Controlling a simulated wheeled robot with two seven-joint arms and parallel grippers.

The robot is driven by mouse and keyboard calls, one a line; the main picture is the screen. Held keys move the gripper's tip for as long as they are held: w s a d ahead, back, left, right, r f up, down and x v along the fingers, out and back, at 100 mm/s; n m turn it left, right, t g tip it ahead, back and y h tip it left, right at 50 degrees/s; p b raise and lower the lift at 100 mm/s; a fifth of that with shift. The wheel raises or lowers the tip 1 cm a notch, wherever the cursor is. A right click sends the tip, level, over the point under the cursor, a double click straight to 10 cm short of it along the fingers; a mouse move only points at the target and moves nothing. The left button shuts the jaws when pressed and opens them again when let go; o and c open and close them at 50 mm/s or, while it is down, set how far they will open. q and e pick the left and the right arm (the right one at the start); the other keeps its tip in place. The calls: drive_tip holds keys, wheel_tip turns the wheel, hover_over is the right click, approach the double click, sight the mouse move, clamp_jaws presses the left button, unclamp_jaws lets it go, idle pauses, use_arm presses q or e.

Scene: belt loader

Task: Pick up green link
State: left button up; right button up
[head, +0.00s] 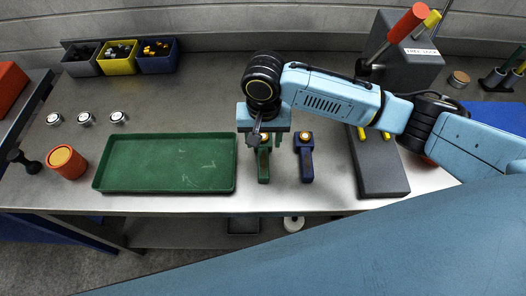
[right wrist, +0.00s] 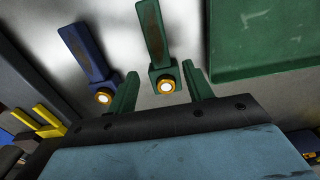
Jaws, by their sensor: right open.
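The green link (head: 264,170) lies on the metal bench just right of the green tray, a long bar with a yellow-ringed round end. It also shows in the right wrist view (right wrist: 155,38). My right gripper (head: 262,143) is over its ringed end, partly hiding it. In the right wrist view the gripper (right wrist: 160,72) is open, with the ringed end between its two green fingers in the picture. I see no grip on the link; the height gap is hard to tell. My left gripper is not in view.
A similar blue link (head: 306,165) lies close to the right, beside a grey block (head: 380,178). The green tray (head: 165,187) is empty, at left. An orange cylinder (head: 68,168), round silver pieces and small bins (head: 120,66) stand farther left. The bench's front edge is near.

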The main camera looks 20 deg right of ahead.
sight(263, 151)
drive_tip(key=shift+f, duration=0.8)
wheel_tip(263, 151, down, 4)
drive_tip(key=shift+r, duration=0.25)
drive_tip(key=shift+f, duration=0.15)
drive_tip(key=shift+c, duration=0.8)
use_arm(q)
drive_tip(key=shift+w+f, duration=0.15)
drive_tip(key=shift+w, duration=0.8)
use_arm(e)
clamp_jaws()
